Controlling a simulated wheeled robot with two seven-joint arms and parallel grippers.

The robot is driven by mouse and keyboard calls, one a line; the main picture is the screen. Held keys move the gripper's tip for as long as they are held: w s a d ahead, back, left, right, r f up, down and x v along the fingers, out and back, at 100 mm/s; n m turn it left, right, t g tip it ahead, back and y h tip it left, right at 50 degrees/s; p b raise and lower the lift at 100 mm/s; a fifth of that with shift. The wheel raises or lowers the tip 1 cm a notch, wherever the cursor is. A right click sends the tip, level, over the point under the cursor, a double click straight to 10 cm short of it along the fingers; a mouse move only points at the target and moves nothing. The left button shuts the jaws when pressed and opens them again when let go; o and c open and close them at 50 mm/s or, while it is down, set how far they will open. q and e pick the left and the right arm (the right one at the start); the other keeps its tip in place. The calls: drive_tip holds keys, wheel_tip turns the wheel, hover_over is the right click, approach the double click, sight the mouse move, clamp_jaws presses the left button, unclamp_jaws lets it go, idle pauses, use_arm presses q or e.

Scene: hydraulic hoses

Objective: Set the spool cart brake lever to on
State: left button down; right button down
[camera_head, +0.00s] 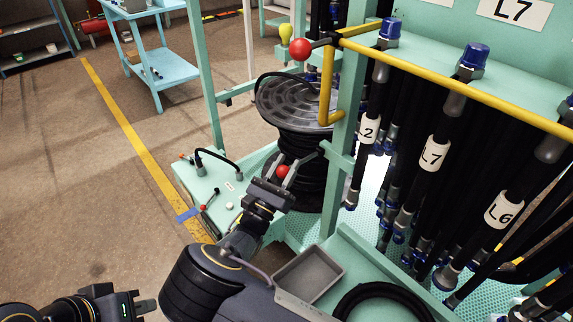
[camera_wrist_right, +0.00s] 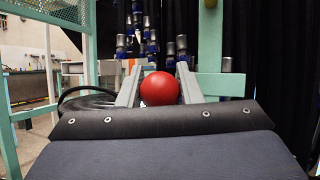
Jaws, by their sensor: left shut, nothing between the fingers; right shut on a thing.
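The spool cart has a pale green frame and base (camera_head: 212,178) and carries a ribbed dark spool (camera_head: 290,98) wound with black hose. My right gripper (camera_head: 281,172) is shut on a red ball knob (camera_head: 284,173) in front of the spool. In the right wrist view the red ball knob (camera_wrist_right: 159,88) sits between the two grey fingers. It appears to be the end of the brake lever; a dark rod (camera_head: 313,153) runs up right from it toward the frame post. Any on/off marking is not readable. My left gripper (camera_head: 146,306) is shut and empty at the lower left.
Another red ball (camera_head: 300,49) is on a dark rod by the yellow rail (camera_head: 450,85). Labelled hoses (camera_head: 433,155) hang on the right. A grey tray (camera_head: 307,274) lies below my right gripper. A blue trolley (camera_head: 155,65) stands behind; floor at left is clear.

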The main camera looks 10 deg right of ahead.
drive_tip(key=shift+a+f, duration=0.15)
drive_tip(key=shift+a, duration=0.05)
drive_tip(key=c, duration=1)
unclamp_jaws()
drive_tip(key=shift+a, duration=0.1)
drive_tip(key=shift+c, duration=0.2)
